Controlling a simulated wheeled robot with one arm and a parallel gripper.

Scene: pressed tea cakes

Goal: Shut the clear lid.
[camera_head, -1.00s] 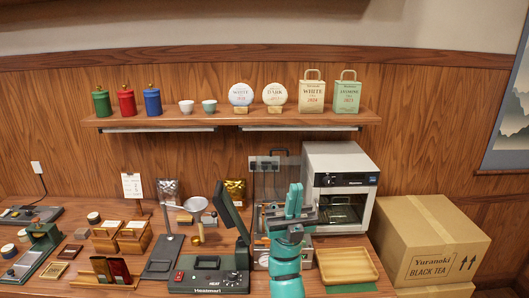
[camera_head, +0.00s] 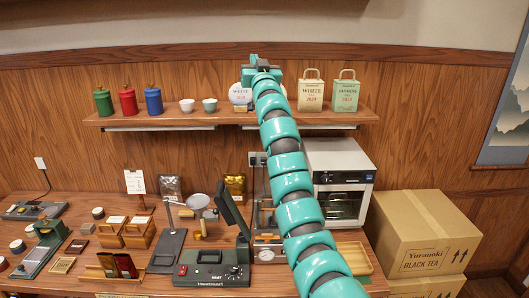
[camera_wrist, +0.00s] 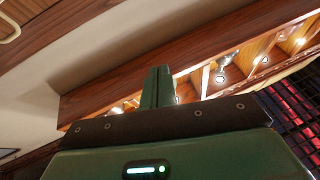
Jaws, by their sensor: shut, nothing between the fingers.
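My gripper (camera_head: 262,66) is raised high, at the height of the wall shelf, well above the counter. It covers part of the round tea cakes on the shelf. In the wrist view its two green fingers (camera_wrist: 157,88) are together, with nothing between them, and point up towards the ceiling. The device with the clear lid (camera_head: 266,246) stands on the counter, right of the heat sealer. My arm covers much of it. The clear lid is mostly hidden behind my arm, so its angle cannot be told now.
The dark heat sealer (camera_head: 211,268) has its arm raised left of the device. A white oven (camera_head: 343,190) and a wooden tray (camera_head: 356,260) are to the right. The shelf (camera_head: 225,117) holds canisters, cups and tea bags. A cardboard box (camera_head: 428,240) stands far right.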

